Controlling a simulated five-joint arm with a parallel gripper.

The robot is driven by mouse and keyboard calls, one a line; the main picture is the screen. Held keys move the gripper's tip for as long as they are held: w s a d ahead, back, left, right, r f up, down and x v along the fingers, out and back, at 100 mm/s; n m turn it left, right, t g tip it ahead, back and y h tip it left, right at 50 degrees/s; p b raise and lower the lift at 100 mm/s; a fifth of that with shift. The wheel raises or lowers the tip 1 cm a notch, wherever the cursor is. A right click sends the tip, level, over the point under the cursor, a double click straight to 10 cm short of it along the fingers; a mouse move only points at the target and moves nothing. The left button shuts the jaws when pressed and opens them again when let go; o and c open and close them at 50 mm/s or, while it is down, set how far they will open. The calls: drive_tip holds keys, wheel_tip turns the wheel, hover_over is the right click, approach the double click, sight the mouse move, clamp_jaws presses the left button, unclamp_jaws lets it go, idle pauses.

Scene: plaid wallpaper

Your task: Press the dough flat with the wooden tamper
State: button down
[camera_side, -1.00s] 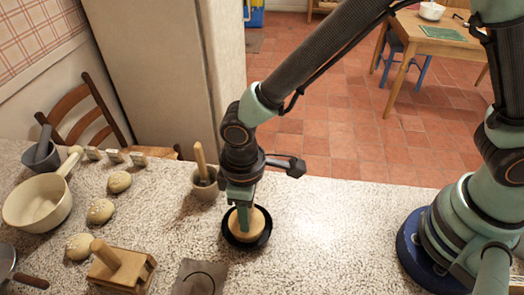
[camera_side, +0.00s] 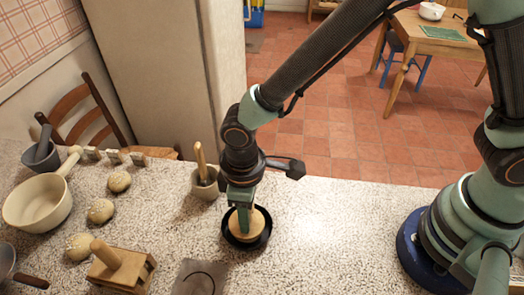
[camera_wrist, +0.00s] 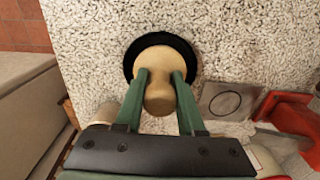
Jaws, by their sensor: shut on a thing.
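My gripper (camera_side: 243,228) is shut on the handle of the wooden tamper (camera_side: 260,222) and holds it upright. In the wrist view, the two green fingers of my gripper (camera_wrist: 160,75) lie on either side of the tamper's pale handle (camera_wrist: 160,96). The tamper's round base is inside a round black dish (camera_side: 229,238), whose dark rim also shows in the wrist view (camera_wrist: 130,61). No dough shows in the dish; the tamper hides its middle. Three pale dough balls lie to the left: one (camera_side: 119,181), another (camera_side: 100,211) and a third (camera_side: 79,246).
A wooden block with a peg (camera_side: 119,265) stands at the front left, beside a grey square mat (camera_side: 200,278). A cup with a wooden stick (camera_side: 205,185) is close behind the dish. A cream saucepan (camera_side: 36,205) is far left. The counter right of the dish is clear (camera_side: 330,235).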

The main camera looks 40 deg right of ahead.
drive_tip(key=shift+f, duration=0.5)
idle(0.7)
drive_tip(key=shift+r, duration=0.1)
drive_tip(key=shift+r, duration=3.45)
drive_tip(key=w+d+r+m, duration=0.1)
drive_tip(key=d+r+m, duration=0.1)
drive_tip(key=d, duration=0.7)
drive_tip(key=w+d+r+m, duration=0.2)
drive_tip(key=d+r+m, duration=0.1)
drive_tip(key=d, duration=0.6)
drive_tip(key=w+d+r+m, duration=0.2)
drive_tip(key=d+r+m, duration=0.1)
drive_tip(key=d, duration=0.6)
drive_tip(key=shift+w+d+r+m, duration=0.15)
drive_tip(key=shift+d+r+m, duration=0.1)
drive_tip(key=shift+m, duration=0.25)
